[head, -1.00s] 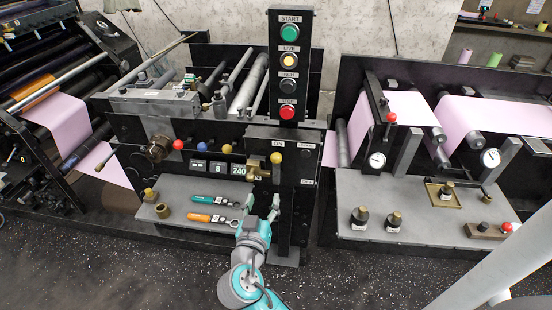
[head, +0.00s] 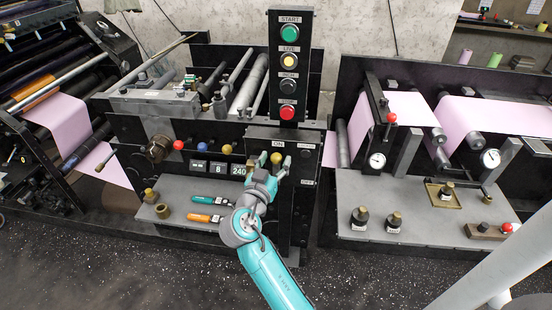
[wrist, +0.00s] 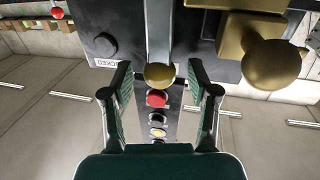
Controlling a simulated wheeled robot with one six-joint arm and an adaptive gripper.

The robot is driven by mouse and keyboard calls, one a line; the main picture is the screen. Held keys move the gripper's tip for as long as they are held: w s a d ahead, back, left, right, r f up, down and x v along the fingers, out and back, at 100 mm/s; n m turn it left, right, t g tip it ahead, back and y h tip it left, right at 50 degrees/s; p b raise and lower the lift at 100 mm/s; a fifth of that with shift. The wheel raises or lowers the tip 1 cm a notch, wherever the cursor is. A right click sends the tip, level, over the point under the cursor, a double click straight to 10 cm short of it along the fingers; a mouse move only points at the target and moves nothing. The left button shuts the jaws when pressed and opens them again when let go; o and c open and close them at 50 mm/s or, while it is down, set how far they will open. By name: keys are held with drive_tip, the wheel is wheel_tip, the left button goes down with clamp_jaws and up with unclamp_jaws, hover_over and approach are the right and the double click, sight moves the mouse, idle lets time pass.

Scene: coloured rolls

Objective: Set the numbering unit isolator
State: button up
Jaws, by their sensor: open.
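The isolator appears as a lever with a yellow-brass ball knob (head: 277,158), under the ON label on the black panel of the numbering unit (head: 217,169). In the wrist view the ball knob (wrist: 159,76) stands at the end of a grey bar. My gripper (head: 268,167) is up at the panel, around the ball's height. In the wrist view my gripper (wrist: 160,83) is open, a finger on each side of the knob, with visible gaps.
The button post (head: 289,70) with its red button (head: 287,112) rises just above my gripper. Red, blue and yellow ball knobs line the panel to the left. Teal (head: 215,201) and orange-handled (head: 206,218) tools lie on the grey shelf below.

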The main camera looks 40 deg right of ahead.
drive_tip(key=shift+w+d, duration=0.3)
drive_tip(key=shift+d, duration=0.3)
clamp_jaws()
